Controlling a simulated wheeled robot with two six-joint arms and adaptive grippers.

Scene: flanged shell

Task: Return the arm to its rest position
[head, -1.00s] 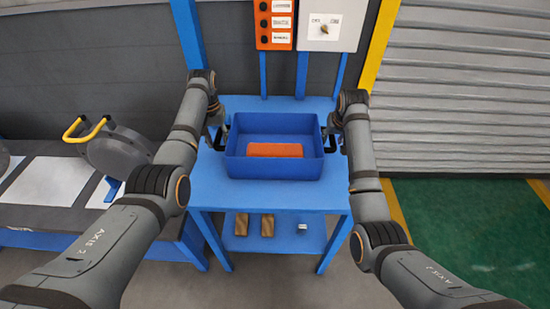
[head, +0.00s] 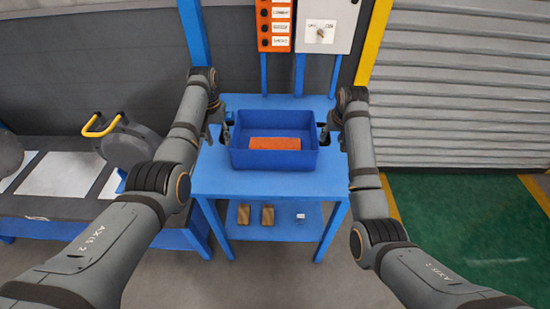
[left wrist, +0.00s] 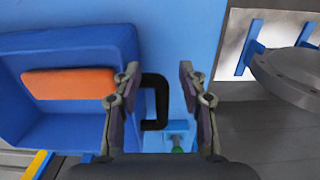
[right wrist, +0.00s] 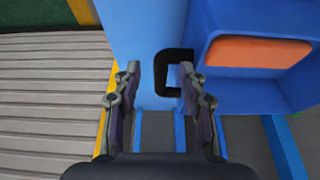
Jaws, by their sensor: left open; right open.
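My left gripper (head: 226,134) is open beside the left wall of the blue bin (head: 274,161). In the left wrist view, the bin's black handle (left wrist: 161,103) shows between the spread fingers (left wrist: 158,75), with gaps on both sides. My right gripper (head: 325,134) is open beside the bin's right wall. In the right wrist view, the other black handle (right wrist: 160,57) shows just past its open fingertips (right wrist: 163,75). The bin stands on the blue table (head: 215,180) with an orange block (head: 274,144) inside. Both arms reach forward.
A grey rounded part with yellow handles (head: 101,126) stands on the left bench (head: 60,225). The table's lower shelf (head: 285,228) holds two brown blocks (head: 255,214) and a small item. An orange button box (head: 273,25) and grey panel (head: 326,25) are behind. Green floor (head: 470,225) at right is clear.

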